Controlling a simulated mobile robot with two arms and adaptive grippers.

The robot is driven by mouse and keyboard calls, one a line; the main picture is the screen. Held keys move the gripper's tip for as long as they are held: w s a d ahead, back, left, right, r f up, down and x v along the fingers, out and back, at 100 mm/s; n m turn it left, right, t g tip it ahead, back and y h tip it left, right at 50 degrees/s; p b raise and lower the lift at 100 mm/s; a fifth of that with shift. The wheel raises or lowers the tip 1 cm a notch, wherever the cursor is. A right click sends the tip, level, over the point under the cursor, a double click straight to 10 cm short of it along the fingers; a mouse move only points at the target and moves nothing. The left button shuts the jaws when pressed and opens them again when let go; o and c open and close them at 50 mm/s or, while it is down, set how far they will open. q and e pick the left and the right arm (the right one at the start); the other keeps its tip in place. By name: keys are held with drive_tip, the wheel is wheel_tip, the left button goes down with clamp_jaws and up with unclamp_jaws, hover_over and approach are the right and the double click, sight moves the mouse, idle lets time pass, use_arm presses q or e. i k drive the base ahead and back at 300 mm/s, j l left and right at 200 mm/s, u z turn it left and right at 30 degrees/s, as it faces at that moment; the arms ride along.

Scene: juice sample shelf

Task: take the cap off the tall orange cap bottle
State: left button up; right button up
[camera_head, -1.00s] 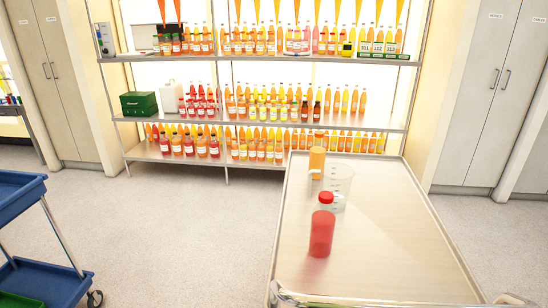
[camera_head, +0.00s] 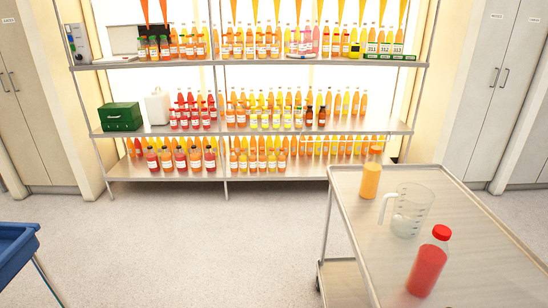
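A bottle of orange juice with an orange-brown cap (camera_head: 370,178) stands upright near the far left corner of the metal cart (camera_head: 458,205). Its cap is on. A larger bottle with red contents and a red cap (camera_head: 428,265) stands upright on the near part of the cart, also capped. Many orange bottles also stand on the shelves behind, too small for me to tell their caps apart. Neither of my grippers shows in the head view.
A clear measuring jug (camera_head: 410,212) with its handle to the left stands between the two cart bottles. A wide shelf rack (camera_head: 150,130) full of bottles stands behind. A blue cart (camera_head: 15,250) is at the lower left. The floor (camera_head: 200,235) between the carts is clear.

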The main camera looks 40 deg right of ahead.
sight(372, 170)
drive_tip(key=i+j+z, duration=0.2)
drive_tip(key=i, duration=0.25)
drive_tip(key=i+j+z, duration=0.1)
drive_tip(key=i+z, duration=0.15)
drive_tip(key=i, duration=0.2)
drive_tip(key=i+z, duration=0.2)
drive_tip(key=z, duration=0.25)
drive_tip(key=i+z, duration=0.2)
drive_tip(key=z, duration=0.25)
drive_tip(key=i+j+z, duration=0.15)
drive_tip(key=z, duration=0.3)
drive_tip(key=i+j+z, duration=0.15)
drive_tip(key=z, duration=0.25)
